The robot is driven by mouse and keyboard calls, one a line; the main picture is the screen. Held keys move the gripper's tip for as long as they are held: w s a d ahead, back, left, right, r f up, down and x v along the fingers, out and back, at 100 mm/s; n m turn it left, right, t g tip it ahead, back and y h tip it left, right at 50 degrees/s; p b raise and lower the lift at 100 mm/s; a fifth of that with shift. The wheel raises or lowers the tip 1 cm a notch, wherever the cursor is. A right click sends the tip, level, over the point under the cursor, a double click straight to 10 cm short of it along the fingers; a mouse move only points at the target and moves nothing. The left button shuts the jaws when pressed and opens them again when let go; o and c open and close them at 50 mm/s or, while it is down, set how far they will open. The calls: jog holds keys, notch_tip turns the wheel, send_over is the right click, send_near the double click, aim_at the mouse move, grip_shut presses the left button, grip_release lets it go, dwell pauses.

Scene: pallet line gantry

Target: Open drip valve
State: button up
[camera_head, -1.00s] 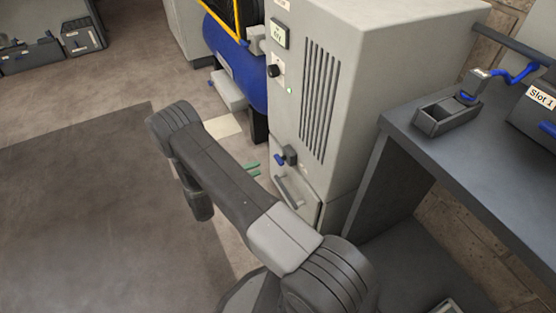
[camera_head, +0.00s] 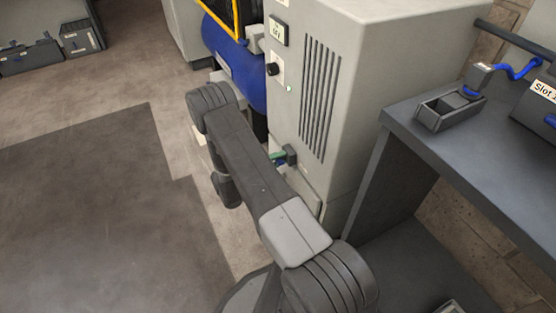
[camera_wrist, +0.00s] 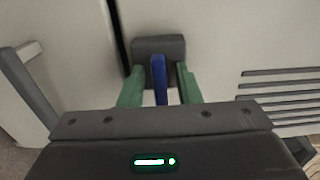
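The drip valve has a dark grey body (camera_head: 291,154) low on the front of the light grey cabinet. In the wrist view its body (camera_wrist: 158,47) is straight ahead and its blue lever (camera_wrist: 158,80) points toward me. My gripper (camera_wrist: 160,82) has its two green fingers on either side of the lever, with gaps visible on both sides. It is open and around the lever, not closed on it. In the head view the green fingers (camera_head: 277,156) are at the valve, and the blue lever is hidden.
The cabinet (camera_head: 345,60) has a dark knob (camera_head: 273,69), a green light and vent slots (camera_head: 320,100). A panel handle (camera_wrist: 32,85) stands out left in the wrist view. A grey bench (camera_head: 480,150) with a small tray (camera_head: 450,109) is right. A blue tank (camera_head: 232,65) stands behind.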

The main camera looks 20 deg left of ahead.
grip_shut()
jog(key=shift+m, duration=0.3)
jog(key=m+b, duration=0.1)
jog(key=m, duration=0.1)
jog(key=shift+f+m, duration=0.1)
jog(key=shift+m, duration=0.3)
jog(key=m+b, duration=0.1)
jog(key=m, duration=0.2)
jog(key=shift+m, duration=0.4)
jog(key=m+b, duration=0.2)
jog(key=m, duration=0.3)
jog(key=m+b, duration=0.2)
jog(key=m, duration=0.3)
jog(key=shift+m, duration=0.5)
